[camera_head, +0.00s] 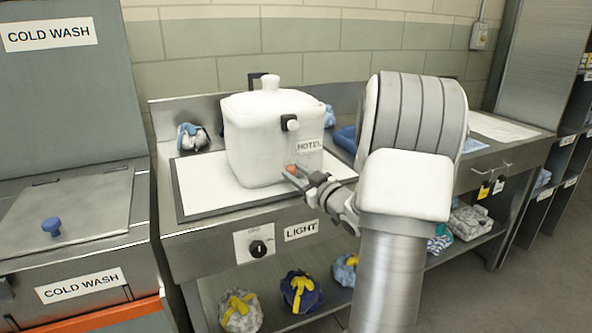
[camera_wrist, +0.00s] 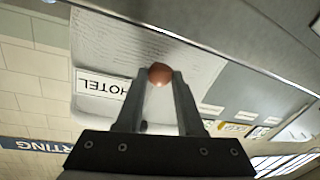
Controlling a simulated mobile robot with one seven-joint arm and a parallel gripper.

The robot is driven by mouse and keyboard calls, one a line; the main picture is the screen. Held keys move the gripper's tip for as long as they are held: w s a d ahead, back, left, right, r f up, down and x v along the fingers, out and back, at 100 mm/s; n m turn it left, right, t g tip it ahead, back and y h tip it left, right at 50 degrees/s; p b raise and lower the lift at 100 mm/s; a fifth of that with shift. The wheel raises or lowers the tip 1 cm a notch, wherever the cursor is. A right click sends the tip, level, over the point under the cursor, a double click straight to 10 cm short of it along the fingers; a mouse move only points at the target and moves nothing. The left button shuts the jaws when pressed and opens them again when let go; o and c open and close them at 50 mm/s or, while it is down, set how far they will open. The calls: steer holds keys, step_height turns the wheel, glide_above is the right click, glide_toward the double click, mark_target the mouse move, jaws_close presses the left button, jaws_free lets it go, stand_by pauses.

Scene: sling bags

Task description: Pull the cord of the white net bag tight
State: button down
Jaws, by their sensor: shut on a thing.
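The white net bag (camera_head: 255,150) stands upright and full on a pale mat on the metal counter, with a gathered knob on top. It carries a HOTEL label (camera_head: 309,145) and a black toggle (camera_head: 290,123) on its front. In the wrist view, the bag's meshed side (camera_wrist: 140,45) and upside-down label (camera_wrist: 95,84) lie just beyond the fingers. My gripper (camera_head: 291,172) is at the bag's lower right front, shut on an orange-brown ball (camera_wrist: 160,73). The ball also shows in the head view (camera_head: 292,169). I cannot make out a cord running from it.
The counter (camera_head: 190,250) has a dial and a LIGHT label on its front. Several tied bundles (camera_head: 301,291) lie on the shelf below. A blue-white bundle (camera_head: 192,137) sits left of the bag. A COLD WASH bin (camera_head: 75,220) stands at the left. My arm covers the counter's middle right.

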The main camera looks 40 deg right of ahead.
steer(key=shift+f, duration=0.1)
steer(key=c, duration=0.5)
jaws_free()
steer(key=s+p, duration=0.1)
steer(key=s, duration=0.4)
steer(key=s+p, duration=0.1)
steer(key=s, duration=0.5)
steer(key=s+a+p, duration=0.1)
steer(key=s, duration=0.5)
steer(key=shift+s, duration=0.25)
